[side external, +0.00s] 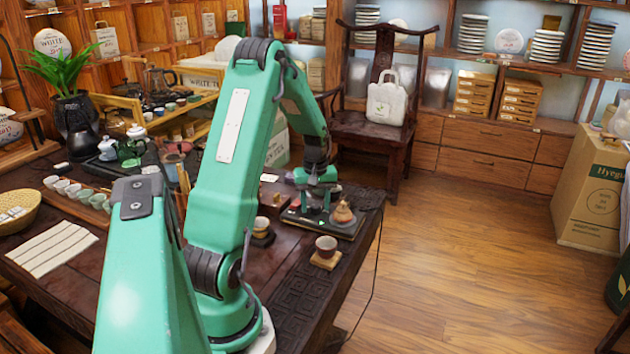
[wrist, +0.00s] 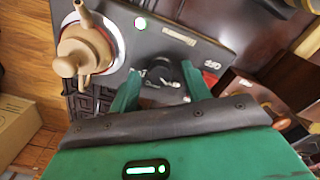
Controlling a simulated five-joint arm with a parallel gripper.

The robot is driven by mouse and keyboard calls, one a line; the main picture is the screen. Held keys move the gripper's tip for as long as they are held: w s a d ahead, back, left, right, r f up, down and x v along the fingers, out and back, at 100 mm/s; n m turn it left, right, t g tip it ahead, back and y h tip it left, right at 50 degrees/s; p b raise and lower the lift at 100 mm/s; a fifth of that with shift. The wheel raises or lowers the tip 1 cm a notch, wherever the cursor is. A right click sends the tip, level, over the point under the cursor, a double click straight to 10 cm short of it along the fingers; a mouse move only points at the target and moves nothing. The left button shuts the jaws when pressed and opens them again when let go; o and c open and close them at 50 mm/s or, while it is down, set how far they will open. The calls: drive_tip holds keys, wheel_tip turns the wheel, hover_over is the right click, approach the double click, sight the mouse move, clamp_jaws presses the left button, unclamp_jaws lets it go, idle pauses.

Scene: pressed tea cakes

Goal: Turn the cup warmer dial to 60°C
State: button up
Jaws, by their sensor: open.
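The cup warmer (side external: 345,228) is a flat dark plate near the table's right edge. In the wrist view its dark top (wrist: 120,18) fills the upper middle. In the side external view my gripper (side external: 316,190) hangs low over the warmer's left part, and the dial is hidden. I cannot read the dial's setting.
A brown teapot (wrist: 86,46) stands on the warmer's pale round plate, left of my gripper in the wrist view; it also shows in the side external view (side external: 342,212). A green light (wrist: 140,23) glows on the warmer.

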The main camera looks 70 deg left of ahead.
drive_tip(key=shift+c, duration=0.2)
drive_tip(key=c, duration=1)
drive_tip(key=shift+o, duration=0.2)
drive_tip(key=shift+m, duration=0.4)
drive_tip(key=m, duration=1.1)
drive_tip(key=shift+w+r, duration=0.1)
drive_tip(key=o, duration=1)
